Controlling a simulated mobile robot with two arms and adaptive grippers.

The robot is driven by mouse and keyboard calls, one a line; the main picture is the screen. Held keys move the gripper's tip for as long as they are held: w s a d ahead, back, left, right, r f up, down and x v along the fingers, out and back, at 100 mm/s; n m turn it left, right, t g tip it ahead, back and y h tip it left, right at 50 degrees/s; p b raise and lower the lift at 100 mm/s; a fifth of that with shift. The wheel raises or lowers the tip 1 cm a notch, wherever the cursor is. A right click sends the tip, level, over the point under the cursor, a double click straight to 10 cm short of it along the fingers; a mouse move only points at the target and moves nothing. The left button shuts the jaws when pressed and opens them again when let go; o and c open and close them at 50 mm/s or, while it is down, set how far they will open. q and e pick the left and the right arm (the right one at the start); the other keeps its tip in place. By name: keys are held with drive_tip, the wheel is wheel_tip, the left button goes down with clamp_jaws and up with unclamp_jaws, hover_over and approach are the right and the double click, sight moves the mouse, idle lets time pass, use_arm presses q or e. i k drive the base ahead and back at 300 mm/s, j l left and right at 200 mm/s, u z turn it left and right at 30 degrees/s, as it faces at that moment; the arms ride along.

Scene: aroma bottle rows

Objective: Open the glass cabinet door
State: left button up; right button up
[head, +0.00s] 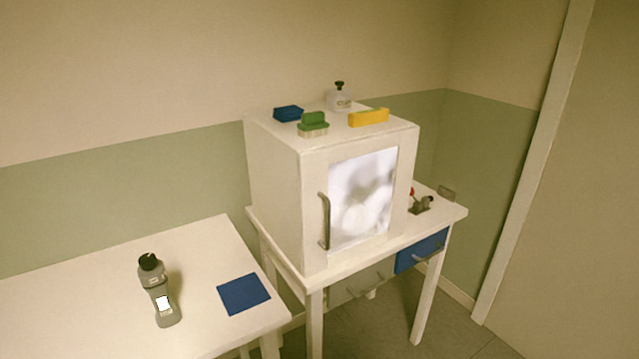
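The white glass cabinet (276,170) stands on a white table with drawers, right of centre in the head view. Its front door has a bright glass pane (361,197) with blurred pale shapes behind it. A curved metal handle (324,221) is fixed upright on the left side of the door. The door looks shut, flush with the cabinet front. Neither of my grippers shows in the head view.
A green brush (313,122), blue block (288,113), clear bottle (340,98) and yellow block (368,117) sit on the cabinet. The left table (90,285) holds a grey device (160,300) and blue mat (243,294). A blue drawer (420,250) is under the cabinet table.

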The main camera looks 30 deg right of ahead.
sight(314, 206)
drive_tip(key=z, duration=1.1)
